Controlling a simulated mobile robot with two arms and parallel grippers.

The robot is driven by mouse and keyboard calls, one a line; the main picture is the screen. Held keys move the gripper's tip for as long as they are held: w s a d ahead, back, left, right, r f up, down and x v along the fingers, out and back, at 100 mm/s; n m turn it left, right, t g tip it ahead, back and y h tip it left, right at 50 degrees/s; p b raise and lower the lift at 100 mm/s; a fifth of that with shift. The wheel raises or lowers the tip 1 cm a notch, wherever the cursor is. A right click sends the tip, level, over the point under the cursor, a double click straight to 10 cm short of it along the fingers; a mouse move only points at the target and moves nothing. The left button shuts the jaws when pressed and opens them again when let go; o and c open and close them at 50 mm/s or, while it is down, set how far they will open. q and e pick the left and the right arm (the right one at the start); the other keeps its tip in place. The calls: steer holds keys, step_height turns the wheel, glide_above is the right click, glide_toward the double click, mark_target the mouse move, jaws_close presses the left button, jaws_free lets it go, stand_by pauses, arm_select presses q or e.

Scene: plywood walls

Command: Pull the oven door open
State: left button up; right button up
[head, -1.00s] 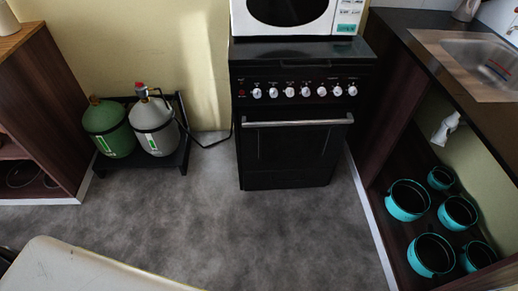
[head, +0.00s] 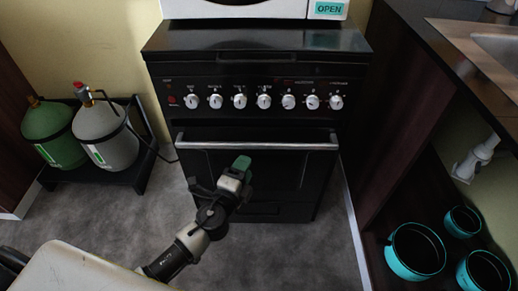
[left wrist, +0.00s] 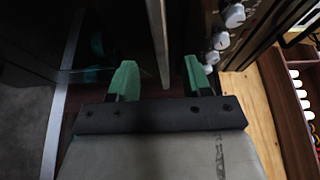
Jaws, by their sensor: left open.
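The black oven (head: 255,75) stands against the wall in the head view, its door (head: 288,170) shut. A silver bar handle (head: 258,145) runs across the top of the door. My left gripper (head: 224,178) is in front of the door, just below the handle in the picture, with green fingertips. It is open and holds nothing. In the left wrist view, the handle (left wrist: 158,40) shows as a pale bar between the two spread fingertips (left wrist: 160,82). I cannot tell whether it touches them. My right gripper is not in view.
Gas bottles, one green (head: 52,135) and one grey (head: 105,135), stand on a low rack at left. Control knobs (head: 264,101) sit above the handle. An open cabinet with teal pots (head: 415,250) is at right. Grey floor is clear before the oven.

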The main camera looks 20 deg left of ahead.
mark_target(257, 148)
arm_select(q)
steer(key=w, duration=0.3)
steer(key=w+d, duration=0.1)
steer(key=w, duration=0.6)
steer(key=shift+w+d, duration=0.15)
steer(key=shift+w, duration=0.2)
jaws_close()
